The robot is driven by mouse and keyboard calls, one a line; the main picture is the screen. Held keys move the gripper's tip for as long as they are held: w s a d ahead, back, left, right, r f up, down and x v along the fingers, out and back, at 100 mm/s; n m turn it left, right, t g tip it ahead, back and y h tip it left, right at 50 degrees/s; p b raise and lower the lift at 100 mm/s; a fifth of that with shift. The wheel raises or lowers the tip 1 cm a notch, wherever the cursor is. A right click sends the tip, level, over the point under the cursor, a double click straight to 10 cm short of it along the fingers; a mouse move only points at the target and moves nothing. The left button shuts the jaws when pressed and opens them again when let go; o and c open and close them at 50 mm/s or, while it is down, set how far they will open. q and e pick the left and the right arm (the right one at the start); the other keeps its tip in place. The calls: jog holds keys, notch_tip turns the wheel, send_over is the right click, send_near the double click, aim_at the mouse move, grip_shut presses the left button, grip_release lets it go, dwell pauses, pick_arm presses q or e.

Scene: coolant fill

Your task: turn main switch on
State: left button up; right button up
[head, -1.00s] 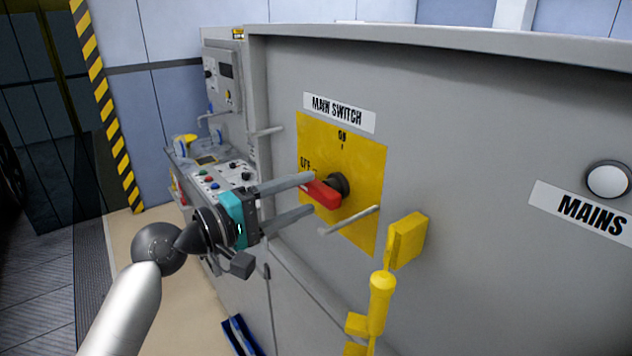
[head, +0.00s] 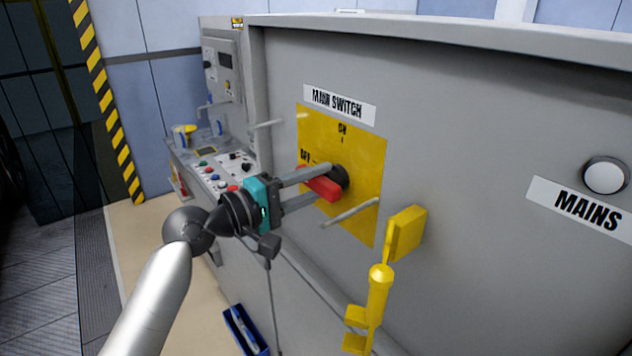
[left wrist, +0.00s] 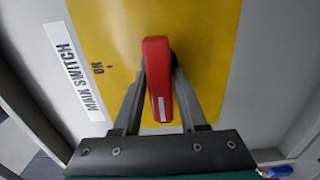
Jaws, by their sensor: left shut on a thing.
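The red main switch handle (head: 322,190) sits on a dark round hub on a yellow plate (head: 362,160), below the MAIN SWITCH label (head: 339,105). The handle points left from the hub, on the OFF side; the ON mark is at the top of the plate. My left gripper (head: 327,186) is shut on the red handle, one finger above it and one below. In the left wrist view the red handle (left wrist: 158,85) lies between the two fingers. My right gripper is not in view.
A grey bar handle (head: 350,213) sticks out just below the switch. A yellow bracket (head: 407,233) and yellow post (head: 379,290) stand lower right. A round white MAINS lamp (head: 605,177) is far right. A control panel (head: 215,170) with buttons is behind my left gripper.

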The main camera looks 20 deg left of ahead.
pick_arm(q)
grip_shut()
jog(key=shift+m, duration=0.4)
jog(key=m+b, duration=0.2)
jog(key=m, duration=0.1)
jog(key=shift+m, duration=0.4)
jog(key=m, duration=0.1)
jog(key=m+b, duration=0.1)
jog(key=m, duration=0.1)
jog(key=m+b, duration=0.1)
jog(key=shift+s+d+r+m, duration=0.1)
jog(key=shift+d+r+m, duration=0.05)
jog(key=shift+r+m, duration=0.15)
jog(key=m+b, duration=0.1)
jog(key=m, duration=0.3)
jog(key=shift+s+d, duration=0.1)
jog(key=shift+d, duration=0.05)
jog(key=shift+s+d+m+b, duration=0.15)
jog(key=shift+m+b, duration=0.3)
jog(key=shift+m, duration=1.85)
